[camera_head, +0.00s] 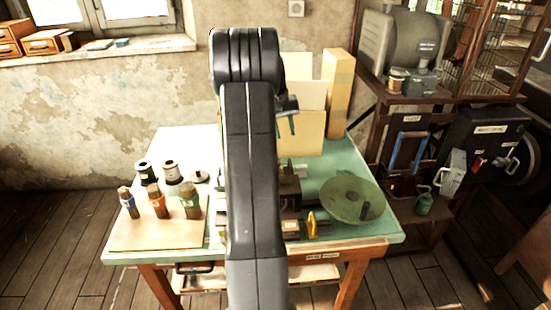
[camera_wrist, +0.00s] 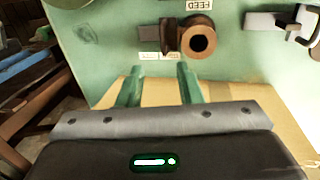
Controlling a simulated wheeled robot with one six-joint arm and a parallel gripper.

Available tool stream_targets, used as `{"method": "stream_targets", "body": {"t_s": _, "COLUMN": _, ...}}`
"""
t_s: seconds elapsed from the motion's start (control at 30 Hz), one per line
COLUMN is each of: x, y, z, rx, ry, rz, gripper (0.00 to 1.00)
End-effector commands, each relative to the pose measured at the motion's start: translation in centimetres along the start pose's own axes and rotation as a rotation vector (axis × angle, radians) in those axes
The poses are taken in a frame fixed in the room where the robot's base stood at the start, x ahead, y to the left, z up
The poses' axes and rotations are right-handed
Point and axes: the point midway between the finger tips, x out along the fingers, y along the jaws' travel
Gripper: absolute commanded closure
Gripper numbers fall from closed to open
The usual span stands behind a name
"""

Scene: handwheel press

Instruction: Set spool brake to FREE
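In the wrist view a brown ring-shaped spool-like part (camera_wrist: 198,40) with a dark centre stands on the green tabletop, beside a small dark block (camera_wrist: 151,35) and a brown upright piece (camera_wrist: 169,32). In the head view my arm hides the middle of the table.
In the head view the green table (camera_head: 395,232) carries a green disc (camera_head: 340,191), a yellow upright piece (camera_head: 312,224), wire spools (camera_head: 172,172) and bottles on a board (camera_head: 135,237). Cardboard pieces (camera_head: 338,95) stand at the back. A FEED label (camera_wrist: 207,5) shows in the wrist view.

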Motion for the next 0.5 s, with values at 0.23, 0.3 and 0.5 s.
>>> {"method": "stream_targets", "body": {"t_s": 0.23, "x": 5.0, "y": 0.1, "z": 0.1, "rx": 0.0, "ry": -0.006, "rz": 0.0, "gripper": 0.67}}
{"method": "stream_targets", "body": {"t_s": 0.3, "x": 6.4, "y": 0.1, "z": 0.1, "rx": 0.0, "ry": -0.005, "rz": 0.0, "gripper": 0.67}}
{"method": "stream_targets", "body": {"t_s": 0.5, "x": 10.1, "y": 0.1, "z": 0.1, "rx": 0.001, "ry": -0.004, "rz": 0.0, "gripper": 0.67}}
